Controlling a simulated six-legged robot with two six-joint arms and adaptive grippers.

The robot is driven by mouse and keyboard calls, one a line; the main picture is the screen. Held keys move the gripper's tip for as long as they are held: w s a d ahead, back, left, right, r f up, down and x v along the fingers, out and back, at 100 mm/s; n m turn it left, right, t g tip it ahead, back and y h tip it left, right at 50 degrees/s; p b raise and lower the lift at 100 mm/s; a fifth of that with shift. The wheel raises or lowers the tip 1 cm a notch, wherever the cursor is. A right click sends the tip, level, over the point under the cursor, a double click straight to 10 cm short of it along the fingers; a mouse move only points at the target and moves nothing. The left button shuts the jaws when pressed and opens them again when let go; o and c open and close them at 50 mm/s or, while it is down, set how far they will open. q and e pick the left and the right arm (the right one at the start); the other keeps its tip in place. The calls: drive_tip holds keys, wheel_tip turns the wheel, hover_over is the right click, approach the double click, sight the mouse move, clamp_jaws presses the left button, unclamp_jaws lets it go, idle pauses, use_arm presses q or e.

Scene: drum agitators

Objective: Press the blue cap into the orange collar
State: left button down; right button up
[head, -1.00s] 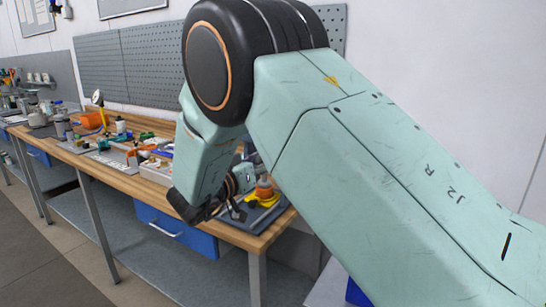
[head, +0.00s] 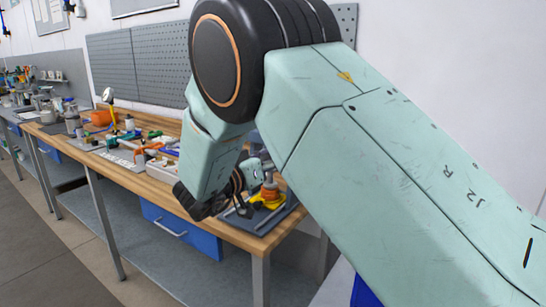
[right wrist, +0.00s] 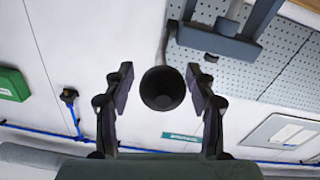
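An orange collar (head: 269,191) shows in the head view near the right end of the bench, just above a yellow part (head: 268,201) on a dark grey mat (head: 283,213). I cannot pick out the blue cap with certainty. My right arm crosses the head view, its dark wrist end low in front of the mat. It hides part of the bench. In the right wrist view my right gripper (right wrist: 160,72) has its fingers apart. A dark round hollow thing (right wrist: 161,88) shows between them, with gaps on both sides; I cannot tell what it is. My left gripper is not in view.
The wooden bench (head: 147,188) holds a white tray (head: 161,171), an orange bin (head: 101,118) and many small tools toward the left. A blue drawer (head: 180,228) hangs under its front edge. A grey pegboard (head: 160,60) is on the wall behind.

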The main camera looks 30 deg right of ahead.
drive_tip(key=shift+w+d+f, duration=0.3)
drive_tip(key=shift+d+f, duration=0.1)
drive_tip(key=shift+d, duration=0.1)
drive_tip(key=c, duration=0.4)
drive_tip(key=shift+a+r, duration=0.1)
clamp_jaws()
